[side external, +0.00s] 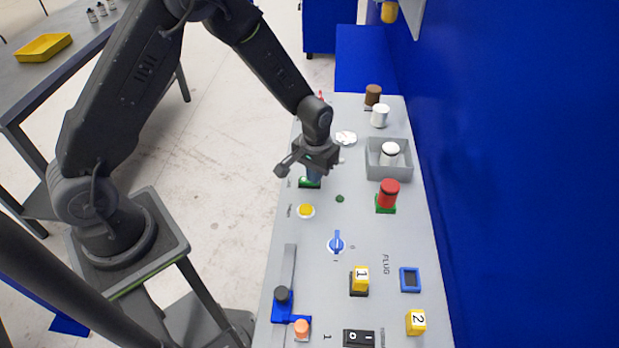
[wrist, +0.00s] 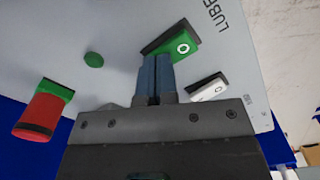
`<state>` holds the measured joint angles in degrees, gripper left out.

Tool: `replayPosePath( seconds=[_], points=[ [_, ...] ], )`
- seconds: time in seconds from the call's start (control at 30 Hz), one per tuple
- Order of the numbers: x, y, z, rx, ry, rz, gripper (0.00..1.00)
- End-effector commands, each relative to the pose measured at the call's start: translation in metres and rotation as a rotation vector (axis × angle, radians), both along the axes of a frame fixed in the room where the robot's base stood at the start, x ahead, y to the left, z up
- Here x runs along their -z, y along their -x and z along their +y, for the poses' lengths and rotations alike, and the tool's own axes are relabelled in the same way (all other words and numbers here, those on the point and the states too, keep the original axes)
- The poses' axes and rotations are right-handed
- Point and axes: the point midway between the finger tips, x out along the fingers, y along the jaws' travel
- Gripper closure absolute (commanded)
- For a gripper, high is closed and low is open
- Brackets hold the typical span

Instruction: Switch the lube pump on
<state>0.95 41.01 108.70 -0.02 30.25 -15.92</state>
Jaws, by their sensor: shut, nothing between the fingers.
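The lube pump switch shows in the wrist view beside the printed letters "LUBE". In the side external view only a green bit of the switch (side external: 309,184) shows, below my gripper (side external: 314,177). My gripper also shows in the wrist view (wrist: 157,58), with its blue fingers shut together and empty, pointing at the switch. The fingertips are at or very close to it; I cannot tell whether they touch.
A red cylinder on a green base (side external: 388,194) and a small green button (side external: 340,198) are to the right of my gripper. A yellow button (side external: 306,211) and blue knob (side external: 336,243) lie nearer the camera. A grey bin (side external: 374,170) holds a white-topped piece. A blue wall bounds the right.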

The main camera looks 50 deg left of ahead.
Motion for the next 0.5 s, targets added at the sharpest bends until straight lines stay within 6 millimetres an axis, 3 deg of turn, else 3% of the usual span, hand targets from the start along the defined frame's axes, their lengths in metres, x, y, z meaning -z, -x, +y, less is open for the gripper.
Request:
replayPosePath(
  seconds=[0.17,0.5],
  points=[
    [-0.004,0.000,0.000,0.000,0.000,0.000,1.00],
    [-0.030,0.000,0.000,0.000,0.000,-0.001,1.00]
  ],
)
